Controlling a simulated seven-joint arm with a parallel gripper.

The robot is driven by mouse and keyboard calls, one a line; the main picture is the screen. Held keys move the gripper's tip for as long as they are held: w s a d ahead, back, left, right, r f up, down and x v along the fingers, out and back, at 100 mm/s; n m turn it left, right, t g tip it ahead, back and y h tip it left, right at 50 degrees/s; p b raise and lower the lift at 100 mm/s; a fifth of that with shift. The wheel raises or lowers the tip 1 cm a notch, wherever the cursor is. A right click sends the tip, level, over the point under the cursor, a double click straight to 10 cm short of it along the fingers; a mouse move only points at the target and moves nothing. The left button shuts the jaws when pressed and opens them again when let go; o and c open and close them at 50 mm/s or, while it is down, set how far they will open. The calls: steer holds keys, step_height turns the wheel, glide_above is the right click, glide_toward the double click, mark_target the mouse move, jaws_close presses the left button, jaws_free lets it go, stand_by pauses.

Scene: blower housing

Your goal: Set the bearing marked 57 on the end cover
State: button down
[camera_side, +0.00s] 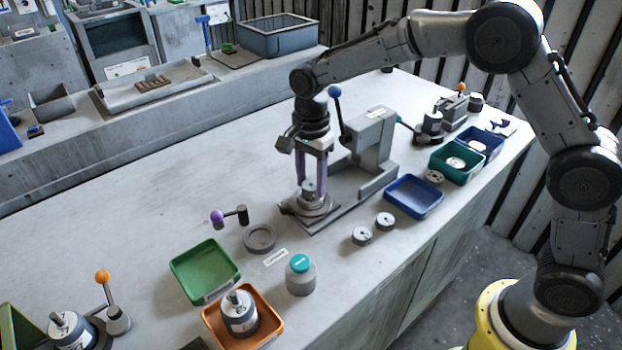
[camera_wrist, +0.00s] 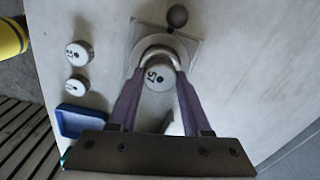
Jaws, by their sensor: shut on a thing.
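My gripper (camera_side: 311,188) is shut on the bearing marked 57 (camera_wrist: 157,77), a small grey cylinder with the number on its top face. In the side view the bearing (camera_side: 309,184) sits low between the purple-grey fingers, right over a round grey part (camera_side: 317,208), likely the end cover, on the press base. In the wrist view this round part (camera_wrist: 160,42) shows as a ring behind the bearing. I cannot tell whether the bearing touches it, since the fingers and bearing hide the contact.
A press (camera_side: 372,140) with a blue-knobbed lever stands just right of my gripper. Two other marked bearings (camera_side: 362,235) (camera_side: 385,220) lie in front, near an empty blue tray (camera_side: 414,196). A grey ring (camera_side: 260,238) and a teal-capped jar (camera_side: 300,275) stand front left. The bench's left middle is clear.

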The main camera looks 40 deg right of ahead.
steer(key=shift+f, duration=0.45)
steer(key=shift+c, duration=1.4)
jaws_free()
steer(key=shift+o, duration=0.2)
steer(key=shift+f, duration=0.1)
steer(key=shift+o, duration=1.2)
steer(key=shift+r, duration=3.8)
